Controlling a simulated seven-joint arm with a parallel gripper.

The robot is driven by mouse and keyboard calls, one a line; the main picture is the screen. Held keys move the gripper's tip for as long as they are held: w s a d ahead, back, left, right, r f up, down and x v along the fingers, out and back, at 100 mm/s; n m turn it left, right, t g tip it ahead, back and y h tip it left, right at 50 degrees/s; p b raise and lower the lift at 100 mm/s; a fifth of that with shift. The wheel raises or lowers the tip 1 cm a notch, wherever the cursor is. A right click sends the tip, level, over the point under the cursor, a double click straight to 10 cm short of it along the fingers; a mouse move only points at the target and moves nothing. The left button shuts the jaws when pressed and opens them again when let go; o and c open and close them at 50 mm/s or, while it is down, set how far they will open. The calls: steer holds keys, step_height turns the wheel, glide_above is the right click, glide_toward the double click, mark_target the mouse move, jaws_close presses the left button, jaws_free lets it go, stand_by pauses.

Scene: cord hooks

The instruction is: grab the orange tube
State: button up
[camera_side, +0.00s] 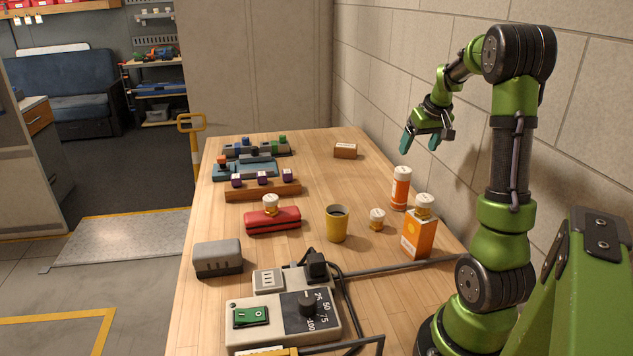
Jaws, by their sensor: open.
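The orange tube (401,190) stands upright near the right side of the wooden table, by the wall.
An orange carton (419,238) with a capped top stands close in front of the tube. A small white-and-orange jar (377,219) and a yellow cup (336,224) stand to its left. A brown block (345,151) lies farther back. The table between is clear.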

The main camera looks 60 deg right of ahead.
mark_target(401, 182)
steer(key=x, duration=1.6)
steer(key=shift+f, duration=0.2)
steer(key=shift+a, duration=0.1)
steer(key=c, duration=1.2)
